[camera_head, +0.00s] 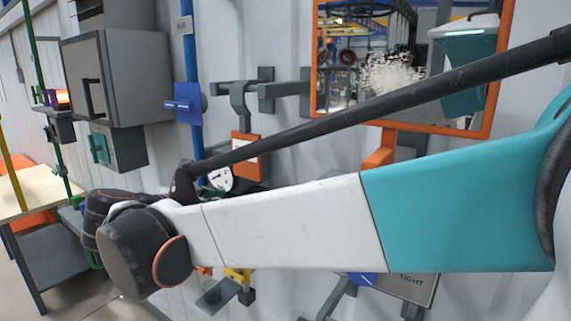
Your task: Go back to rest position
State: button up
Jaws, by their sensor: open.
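My arm reaches across the picture from the right edge to a dark joint at the lower left. Its teal and white link and a thin dark rod cover much of the middle. I do not see my gripper or its fingertips; they may be behind the arm or outside the picture. A small white round part (220,179) shows partly behind the rod.
An orange-framed mirror or window (402,128) is on the wall at upper right. A blue pipe with a valve (186,104) and a grey box (125,80) stand left of centre. A wooden-topped table (35,190) is at far left. Yellow and grey parts (238,276) show below the arm.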

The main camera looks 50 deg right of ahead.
jog(key=s+a+f+m+t+y+b, duration=0.1)
jog(key=s+a+f+m+y+b, duration=0.2)
jog(key=f, duration=1)
jog(key=s+a+f+m+t+y+b, duration=0.1)
jog(key=s+a+f+m+y+b, duration=0.2)
jog(key=f+b, duration=0.9)
jog(key=s+a+f+m+t+y+b, duration=0.2)
jog(key=a+f+m+y+b, duration=0.5)
jog(key=a+f, duration=0.5)
notch_tip(320, 180, down, 3)
jog(key=s+m, duration=0.1)
jog(key=m, duration=0.1)
jog(key=shift+a+m+b, duration=0.3)
jog(key=shift+a, duration=0.1)
jog(key=shift+s, duration=0.1)
